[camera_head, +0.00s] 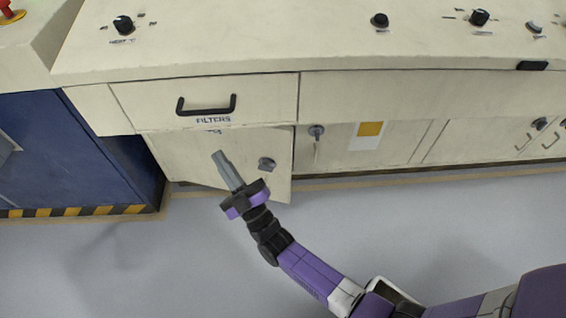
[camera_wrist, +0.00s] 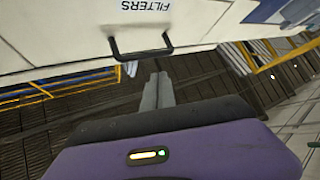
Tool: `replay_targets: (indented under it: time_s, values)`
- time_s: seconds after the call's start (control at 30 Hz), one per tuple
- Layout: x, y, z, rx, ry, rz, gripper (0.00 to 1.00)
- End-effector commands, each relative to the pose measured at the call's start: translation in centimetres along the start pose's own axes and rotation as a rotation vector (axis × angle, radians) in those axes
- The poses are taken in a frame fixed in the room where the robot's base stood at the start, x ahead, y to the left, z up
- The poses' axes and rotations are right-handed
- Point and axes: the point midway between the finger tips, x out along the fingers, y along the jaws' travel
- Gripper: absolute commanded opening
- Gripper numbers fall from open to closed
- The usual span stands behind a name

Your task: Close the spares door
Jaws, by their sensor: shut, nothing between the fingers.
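The cream door (camera_head: 190,158) under the FILTERS drawer stands ajar, its right edge swung out from the cabinet front. It has a grey round knob (camera_head: 267,164) near its right edge. A label at its top is mostly hidden under the drawer, so I cannot read it. My gripper (camera_head: 222,157) is shut and empty, in front of the door and left of the knob in the head view. Whether it touches the door I cannot tell. In the wrist view the closed fingers (camera_wrist: 158,88) point toward the drawer handle; the door is not clearly seen there.
The FILTERS drawer (camera_head: 150,97) is above, with a black bar handle (camera_head: 206,106) that also shows in the wrist view (camera_wrist: 141,52). A blue cabinet (camera_head: 75,150) with a striped base edge stands at left. A closed door with a key (camera_head: 317,132) is at right. The grey floor (camera_head: 110,260) is clear.

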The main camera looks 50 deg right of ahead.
Motion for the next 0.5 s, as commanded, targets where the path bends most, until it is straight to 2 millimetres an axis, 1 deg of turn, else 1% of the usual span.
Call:
replay_targets:
  time_s: [0.03,0.17,0.27,0.37,0.47,0.5]
  values:
    - [-0.3,-0.1,0.2,0.052,-0.018,0.052,0.0]
    - [-1.1,0.6,1.4,0.173,-0.105,0.203,0.0]
    - [-2.5,0.9,3.1,0.245,-0.2,0.312,0.0]
    - [-4.4,0.9,5.3,0.301,-0.318,0.415,0.0]
    - [-6.9,0.7,7.7,0.333,-0.456,0.508,0.0]
    - [-8.0,0.6,8.6,0.339,-0.515,0.541,0.0]
